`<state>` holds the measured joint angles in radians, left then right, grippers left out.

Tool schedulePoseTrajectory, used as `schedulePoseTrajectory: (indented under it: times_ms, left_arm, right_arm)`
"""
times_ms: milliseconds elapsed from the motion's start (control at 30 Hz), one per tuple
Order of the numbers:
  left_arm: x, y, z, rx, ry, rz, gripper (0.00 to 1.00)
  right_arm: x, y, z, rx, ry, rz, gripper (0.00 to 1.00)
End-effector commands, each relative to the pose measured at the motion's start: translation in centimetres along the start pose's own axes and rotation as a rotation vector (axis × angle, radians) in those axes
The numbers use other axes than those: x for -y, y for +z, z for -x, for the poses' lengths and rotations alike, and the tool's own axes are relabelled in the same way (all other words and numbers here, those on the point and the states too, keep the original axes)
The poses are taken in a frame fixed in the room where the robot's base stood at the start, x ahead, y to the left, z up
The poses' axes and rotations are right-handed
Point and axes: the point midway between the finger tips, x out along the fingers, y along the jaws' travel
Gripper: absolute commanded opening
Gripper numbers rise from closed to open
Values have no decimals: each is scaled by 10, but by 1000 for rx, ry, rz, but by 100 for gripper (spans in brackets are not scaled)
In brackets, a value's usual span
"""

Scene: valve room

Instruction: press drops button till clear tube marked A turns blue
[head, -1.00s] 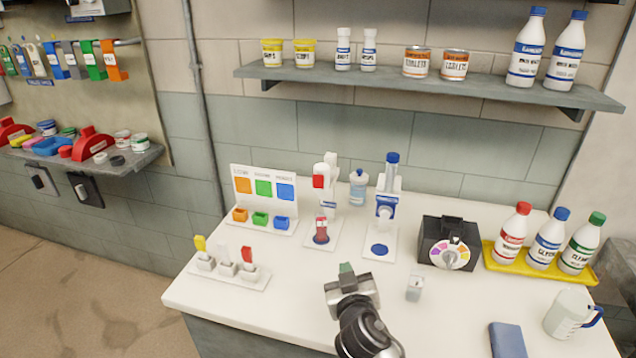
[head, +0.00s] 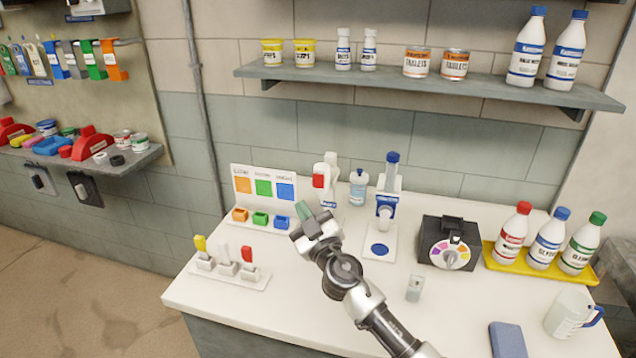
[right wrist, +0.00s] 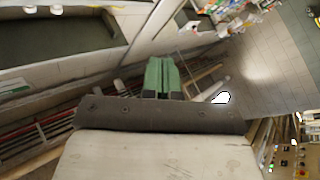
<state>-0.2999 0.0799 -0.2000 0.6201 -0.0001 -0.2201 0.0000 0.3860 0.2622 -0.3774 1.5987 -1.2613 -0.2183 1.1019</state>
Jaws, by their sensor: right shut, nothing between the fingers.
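A red-topped white dispenser (head: 320,181) and a blue-capped dispenser (head: 388,186) stand at the back of the white counter. I cannot make out which part is the drops button. A small clear container (head: 414,288) with a greyish lower part stands on the counter, right of my right arm; no letter A is readable on it. My right gripper (head: 305,211), with green fingertips, is shut and empty, just in front of the red-topped dispenser's lower part, which it hides. The shut fingers also show in the right wrist view (right wrist: 161,77). My left gripper is not in view.
A colour panel (head: 264,187) with orange, green and blue bins stands left of the gripper. A rack of levers (head: 228,266) is front left. A black dial box (head: 447,243), a yellow tray of bottles (head: 548,265), a jug (head: 570,312) and a blue block (head: 508,340) are right.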

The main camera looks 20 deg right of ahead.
Motion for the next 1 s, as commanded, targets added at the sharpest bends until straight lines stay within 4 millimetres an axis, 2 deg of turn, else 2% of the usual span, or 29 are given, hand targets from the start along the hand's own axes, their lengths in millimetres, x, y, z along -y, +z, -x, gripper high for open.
schedulePoseTrajectory:
  times_ms: [600, 1000]
  left_arm:
    - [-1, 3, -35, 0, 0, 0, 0]
    - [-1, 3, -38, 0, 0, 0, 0]
  right_arm:
    - [-37, 41, -51, 1, 1, 1, 0]
    - [-43, 43, -58, 1, 0, 1, 0]
